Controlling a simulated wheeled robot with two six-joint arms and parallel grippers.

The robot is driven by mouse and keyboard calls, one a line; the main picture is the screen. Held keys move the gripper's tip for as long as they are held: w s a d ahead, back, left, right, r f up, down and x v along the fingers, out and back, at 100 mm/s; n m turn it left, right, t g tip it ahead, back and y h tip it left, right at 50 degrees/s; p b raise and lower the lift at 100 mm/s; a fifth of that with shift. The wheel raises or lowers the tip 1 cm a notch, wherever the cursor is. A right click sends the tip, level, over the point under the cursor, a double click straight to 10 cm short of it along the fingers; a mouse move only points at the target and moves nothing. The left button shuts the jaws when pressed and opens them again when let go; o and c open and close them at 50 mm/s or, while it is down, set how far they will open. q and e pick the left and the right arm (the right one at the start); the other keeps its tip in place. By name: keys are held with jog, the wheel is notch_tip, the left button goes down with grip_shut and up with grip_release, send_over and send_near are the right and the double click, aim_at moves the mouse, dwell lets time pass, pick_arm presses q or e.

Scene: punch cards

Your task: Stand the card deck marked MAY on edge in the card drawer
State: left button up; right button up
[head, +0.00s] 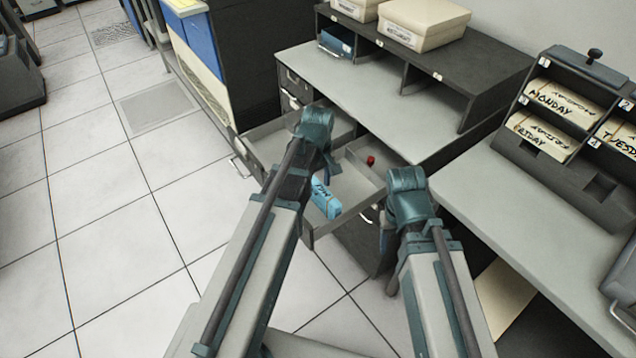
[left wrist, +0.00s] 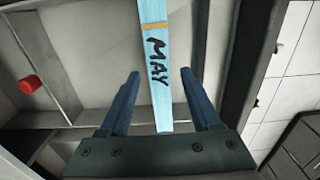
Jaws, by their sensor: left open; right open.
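The light blue MAY deck (head: 326,203), with an orange band, is inside the open card drawer (head: 262,175). In the left wrist view the deck (left wrist: 158,85) shows a narrow, lettered face upward, and it appears to stand on edge on the drawer floor. My left gripper (left wrist: 160,76) is open above the deck, one finger on each side, with visible gaps. In the head view my left arm hides part of the deck and most of that gripper. My right gripper (head: 390,262) hangs beside the drawer's right side, mostly hidden by its wrist, holding nothing visible.
A small red object (head: 371,160) sits in the drawer compartment to the right, past a divider. The grey desk top (head: 350,95) and a shelf unit with beige boxes (head: 424,22) stand behind. A card rack (head: 570,140) with day-marked decks is at right. Floor is clear at left.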

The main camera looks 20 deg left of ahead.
pick_arm(q)
notch_tip(320, 180, up, 13)
jog(key=p, duration=1.3)
jog(key=shift+r, duration=0.15)
pick_arm(e)
notch_tip(320, 180, up, 13)
jog(key=shift+r, duration=0.2)
